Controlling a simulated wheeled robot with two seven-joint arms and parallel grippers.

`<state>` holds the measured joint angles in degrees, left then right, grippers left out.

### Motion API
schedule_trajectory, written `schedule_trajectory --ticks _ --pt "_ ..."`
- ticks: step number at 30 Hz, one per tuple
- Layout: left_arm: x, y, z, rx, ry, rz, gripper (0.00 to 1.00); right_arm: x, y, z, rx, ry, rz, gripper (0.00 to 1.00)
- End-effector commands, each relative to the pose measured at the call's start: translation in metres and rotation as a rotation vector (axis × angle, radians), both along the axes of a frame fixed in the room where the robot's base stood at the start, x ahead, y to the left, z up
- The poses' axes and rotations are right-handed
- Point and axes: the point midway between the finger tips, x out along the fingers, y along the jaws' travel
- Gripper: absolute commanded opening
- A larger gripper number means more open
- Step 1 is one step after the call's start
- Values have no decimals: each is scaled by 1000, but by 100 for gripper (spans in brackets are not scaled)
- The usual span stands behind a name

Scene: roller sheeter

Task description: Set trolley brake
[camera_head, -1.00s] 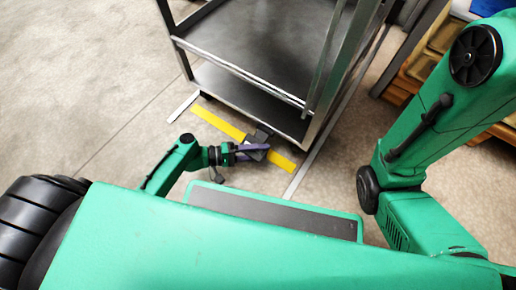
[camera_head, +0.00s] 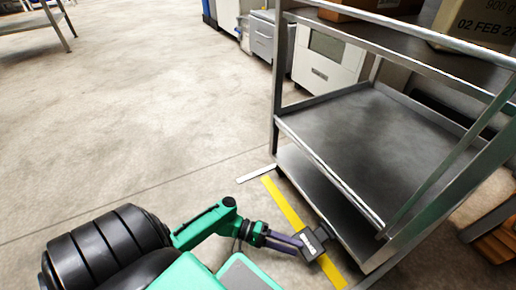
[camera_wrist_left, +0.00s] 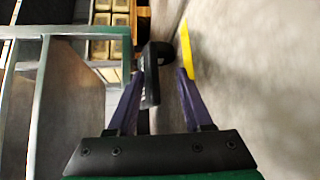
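In the left wrist view the purple fingers of the left gripper (camera_wrist_left: 163,85) are spread apart. The dark part (camera_wrist_left: 151,72) is beside the left fingertip; I cannot tell whether they touch. My right gripper is out of view.
A yellow stripe (camera_head: 284,203) and a white stripe (camera_head: 256,173) mark the floor. White cabinets (camera_head: 326,58) stand behind the trolley. A steel table (camera_head: 32,22) is at the far left. The floor between is clear.

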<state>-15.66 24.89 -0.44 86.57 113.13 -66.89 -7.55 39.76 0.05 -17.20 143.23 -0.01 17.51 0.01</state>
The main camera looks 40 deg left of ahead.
Motion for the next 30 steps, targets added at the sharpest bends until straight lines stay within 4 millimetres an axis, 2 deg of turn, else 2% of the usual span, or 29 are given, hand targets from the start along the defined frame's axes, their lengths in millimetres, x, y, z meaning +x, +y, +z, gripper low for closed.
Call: schedule_trajectory --ticks 30 --pt "-34 82 -17 2 2 2 48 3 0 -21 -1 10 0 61"
